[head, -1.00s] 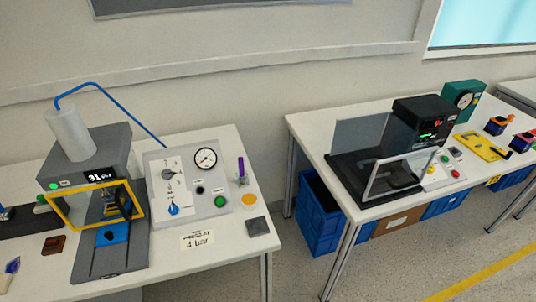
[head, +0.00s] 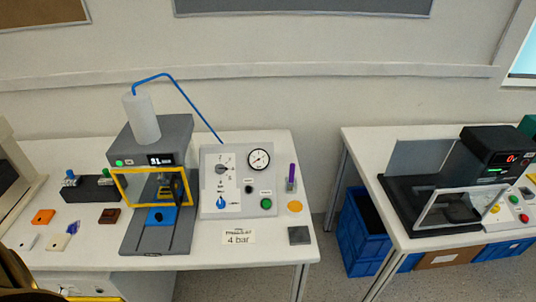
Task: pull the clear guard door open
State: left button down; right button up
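A grey press (head: 187,134) with a white cylinder on top stands on the left table. A clear guard door in a yellow frame (head: 115,188) covers the front of its opening, above a blue block (head: 161,217). The door looks shut. A second clear guard panel in a pale frame (head: 421,217) leans at the front of a black machine (head: 490,150) on the right table. It is unclear from the view which guard is meant. Neither gripper is in view. A dark brown and gold shape at the bottom left corner may be part of my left arm.
Right of the press is a control panel (head: 210,160) with a gauge, knobs and a green button. An orange block (head: 43,217), a brown block (head: 109,216) and small parts lie to the left. A gap separates the tables; a blue crate (head: 352,235) sits below the right one.

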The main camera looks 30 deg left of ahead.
aim_at(179, 202)
jog(key=u, duration=1.8)
